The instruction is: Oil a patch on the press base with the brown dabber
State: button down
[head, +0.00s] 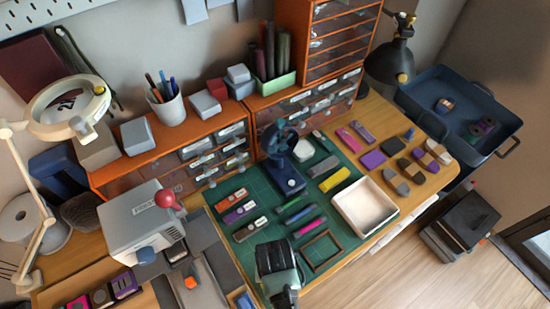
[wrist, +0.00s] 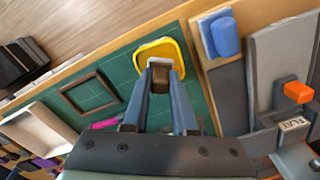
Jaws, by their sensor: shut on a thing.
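My gripper (wrist: 161,66) is shut on a small brown piece (wrist: 160,80), which looks like the brown dabber; the fingers hide much of it. In the wrist view its tip lies over or against a yellow-rimmed dish or pad (wrist: 172,44) on the green mat; I cannot tell whether they touch. In the head view my arm's end (head: 277,262) is at the mat's front edge and hides the fingers. A dark blue press stands at the back of the mat, with its base (head: 290,184) clear and apart from my gripper.
Coloured bars and a brown frame (head: 320,251) lie on the green mat (head: 263,252). A white tray (head: 365,207) is at its right. A grey machine with a red knob (head: 168,200) stands left. Orange drawer units (head: 185,140) close off the back.

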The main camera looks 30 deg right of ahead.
jog(key=shift+f+b, duration=0.3)
jog(key=shift+f, duration=0.2)
dwell(0.5)
jog(key=shift+f, duration=0.1)
dwell(1.4)
jog(key=shift+p, duration=0.35)
notch_tip(320, 180, up, 7)
jog(key=p, duration=0.7)
dwell(0.5)
